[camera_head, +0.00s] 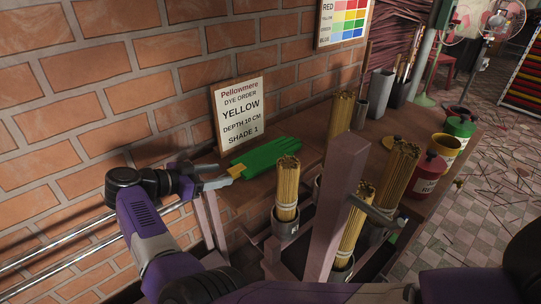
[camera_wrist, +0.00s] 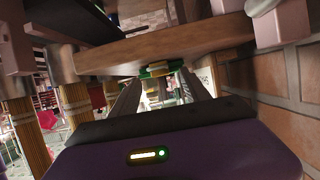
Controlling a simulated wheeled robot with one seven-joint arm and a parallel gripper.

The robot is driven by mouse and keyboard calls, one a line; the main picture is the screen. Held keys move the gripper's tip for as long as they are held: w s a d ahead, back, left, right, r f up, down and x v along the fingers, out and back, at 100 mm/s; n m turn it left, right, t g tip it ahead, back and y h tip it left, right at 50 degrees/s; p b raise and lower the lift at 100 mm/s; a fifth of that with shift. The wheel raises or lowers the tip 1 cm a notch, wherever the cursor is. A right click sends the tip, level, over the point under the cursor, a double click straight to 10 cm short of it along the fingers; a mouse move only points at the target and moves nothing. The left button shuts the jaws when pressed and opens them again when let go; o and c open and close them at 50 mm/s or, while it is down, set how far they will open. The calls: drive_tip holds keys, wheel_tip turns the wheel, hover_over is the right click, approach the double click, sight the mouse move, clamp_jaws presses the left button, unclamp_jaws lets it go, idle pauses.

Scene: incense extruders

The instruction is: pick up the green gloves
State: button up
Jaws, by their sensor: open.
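The green gloves (camera_head: 268,156) lie flat on the wooden bench along the brick wall, fingers pointing right and a yellow cuff at the left end. My gripper (camera_head: 221,182) is at the bench's left end, its tip close to the cuff. In the wrist view the gloves (camera_wrist: 160,70) show as a small green and yellow strip at the edge of the board, beyond the fingers of my gripper (camera_wrist: 160,91). The fingers are apart, with nothing clearly held between them. I cannot tell whether they touch the cuff.
A dye order sign (camera_head: 240,112) stands behind the gloves against the wall. Bundles of sticks (camera_head: 288,187) in holders and a wooden post (camera_head: 334,205) stand in front. Red (camera_head: 429,175), yellow (camera_head: 445,152) and green (camera_head: 460,132) pots stand at the right end.

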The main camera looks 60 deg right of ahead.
sight(229, 173)
drive_tip(key=x, duration=0.3)
drive_tip(key=shift+d+f, duration=0.15)
clamp_jaws()
wheel_tip(229, 173, up, 20)
drive_tip(key=p, duration=0.3)
drive_tip(key=shift+p, duration=0.35)
